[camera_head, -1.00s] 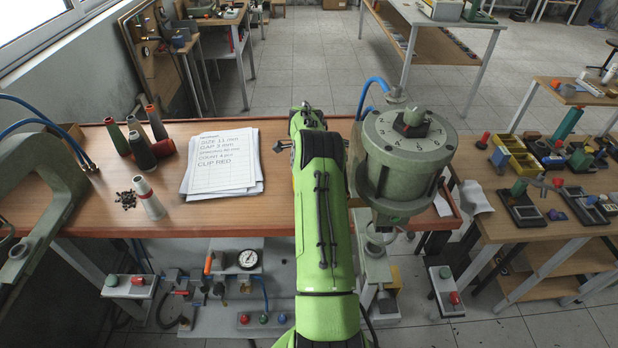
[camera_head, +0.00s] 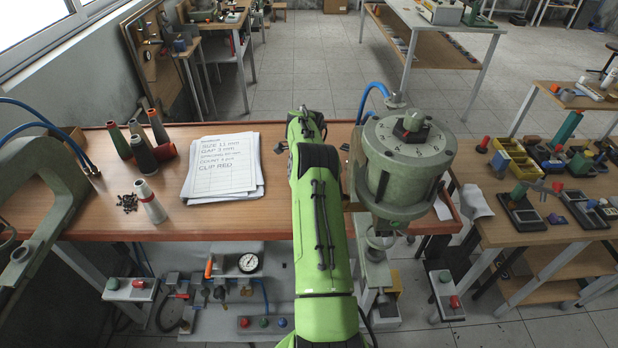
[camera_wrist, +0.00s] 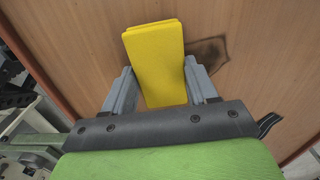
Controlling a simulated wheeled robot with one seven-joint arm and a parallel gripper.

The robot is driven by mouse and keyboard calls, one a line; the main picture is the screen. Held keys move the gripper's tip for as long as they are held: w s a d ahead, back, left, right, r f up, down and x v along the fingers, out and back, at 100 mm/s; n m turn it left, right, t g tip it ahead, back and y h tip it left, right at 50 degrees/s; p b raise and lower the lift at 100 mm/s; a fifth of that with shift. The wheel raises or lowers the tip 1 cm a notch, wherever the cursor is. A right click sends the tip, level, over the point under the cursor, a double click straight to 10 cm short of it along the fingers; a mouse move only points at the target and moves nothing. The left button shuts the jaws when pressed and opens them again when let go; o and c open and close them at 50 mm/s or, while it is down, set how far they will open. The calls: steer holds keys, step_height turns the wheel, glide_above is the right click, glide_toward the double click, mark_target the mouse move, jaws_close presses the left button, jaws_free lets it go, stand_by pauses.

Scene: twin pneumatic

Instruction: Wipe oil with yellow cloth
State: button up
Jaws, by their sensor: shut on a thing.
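A yellow cloth (camera_wrist: 158,62), folded into a thick pad, sits between the two fingers of my gripper (camera_wrist: 160,88) in the wrist view. My gripper is shut on it. A dark oil stain (camera_wrist: 208,52) lies on the wooden table just right of the cloth; part of it may be hidden behind the cloth and finger. Whether the cloth touches the tabletop I cannot tell. In the head view my green arm hides the gripper, the cloth and the stain.
The wooden bench (camera_head: 240,216) holds papers (camera_head: 224,168), several cones (camera_head: 141,150) and a small dark pile (camera_head: 127,202) on the left. A grey press (camera_head: 404,165) with a dial stands close right of my arm. A grey C-frame (camera_head: 40,200) stands at far left.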

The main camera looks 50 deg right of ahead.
steer(key=shift+s+a+f+b, duration=0.15)
steer(key=shift+s+a+b, duration=0.25)
steer(key=shift+a+b, duration=0.1)
steer(key=s+a+b, duration=0.1)
steer(key=b, duration=0.1)
steer(key=shift+a+f+b, duration=0.1)
steer(key=shift+b, duration=0.3)
steer(key=shift+s+a+r+b, duration=0.25)
steer(key=shift+s+a+b, duration=0.3)
steer(key=shift+b, duration=0.45)
steer(key=shift+s+a+f+b, duration=0.25)
steer(key=shift+a+b, duration=0.15)
steer(key=shift+b, duration=0.5)
steer(key=s+a+b, duration=0.1)
steer(key=a+b, duration=0.1)
steer(key=b, duration=0.1)
steer(key=shift+s, duration=0.25)
steer(key=shift+r, duration=0.1)
step_height(320, 180, up, 6)
steer(key=p, duration=0.4)
steer(key=shift+p, duration=0.4)
steer(key=shift+r, duration=0.1)
